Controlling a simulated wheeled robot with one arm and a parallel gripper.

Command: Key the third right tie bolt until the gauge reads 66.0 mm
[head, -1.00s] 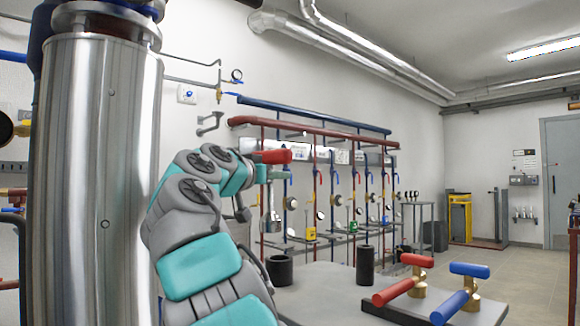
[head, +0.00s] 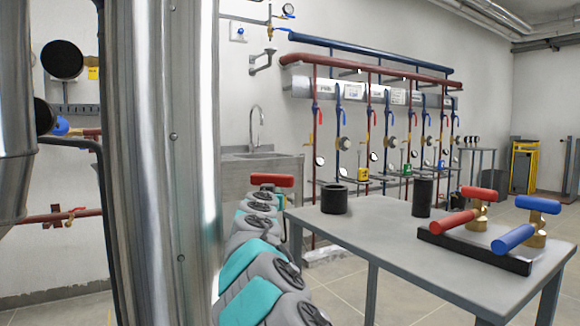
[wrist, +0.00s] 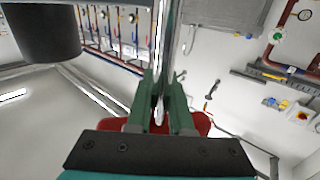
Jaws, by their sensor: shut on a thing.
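My gripper (wrist: 161,112) has green fingers, closed on a red-handled tool (wrist: 203,122) in the wrist view. The red bar lies crosswise behind the fingers. In the head view the red bar of this tool (head: 272,180) shows above my arm, left of the table; the fingers cannot be made out there. A red T-handle (head: 455,218) and a blue T-handle (head: 515,238), both with brass parts, lie on a black block on the table. No tie bolt or thickness gauge can be made out in these views.
The grey table (head: 385,262) carries two black cups (head: 334,199) (head: 422,197). Behind it, red and blue pipes with valves line the wall, beside a steel sink (head: 262,157). A large steel cylinder (head: 165,160) blocks the left. Open floor lies around the table.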

